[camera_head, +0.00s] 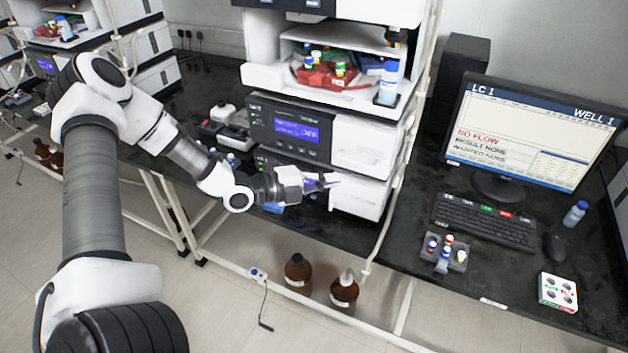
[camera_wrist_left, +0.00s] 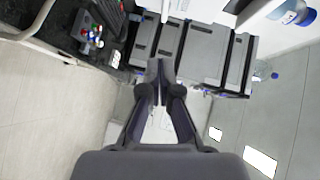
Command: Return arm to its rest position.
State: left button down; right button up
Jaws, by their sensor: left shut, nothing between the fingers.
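My left arm comes in from the left in the head view and reaches across the front of the instrument stack (camera_head: 290,130). My left gripper (camera_head: 330,181) is in front of the lower module (camera_head: 360,198), near its white front panel. In the left wrist view the fingers (camera_wrist_left: 160,68) are together, with nothing between them. I cannot tell from the head view whether the fingertips touch the module. My right arm and gripper are not in view.
A monitor (camera_head: 530,130) reading "NO FLOW", a keyboard (camera_head: 485,222), a vial rack (camera_head: 446,252) and a white box (camera_head: 557,292) are on the black bench at right. Brown bottles (camera_head: 298,272) stand under the bench. A white frame post (camera_head: 405,140) rises beside the stack.

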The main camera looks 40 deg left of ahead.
pick_arm(q)
jog(key=s+a+r+p, duration=0.1)
jog(key=s+r+p, duration=0.1)
jog(key=s, duration=0.2)
jog(key=s+d+f+n+g+y+b, duration=0.15)
jog(key=s+d+f+g, duration=0.3)
jog(key=f, duration=0.45)
jog(key=s+d+f+n+g+b, duration=0.1)
jog(key=s+d+f+g+b, duration=0.15)
jog(key=s+d+f, duration=0.45)
jog(key=s+d+f+n+g+y+b, duration=0.15)
jog(key=s+d+f+g, duration=0.3)
jog(key=f, duration=0.55)
jog(key=s+a+f+n+g+y, duration=0.1)
jog(key=s+n, duration=0.3)
jog(key=n, duration=0.5)
jog(key=s+a+f+n+g+y, duration=0.1)
jog(key=s+a+f+n+y, duration=0.1)
jog(key=n, duration=0.8)
jog(key=s+a+y, duration=0.1)
jog(key=s+y, duration=0.1)
jog(key=s, duration=0.1)
jog(key=shift+s+f+y, duration=0.3)
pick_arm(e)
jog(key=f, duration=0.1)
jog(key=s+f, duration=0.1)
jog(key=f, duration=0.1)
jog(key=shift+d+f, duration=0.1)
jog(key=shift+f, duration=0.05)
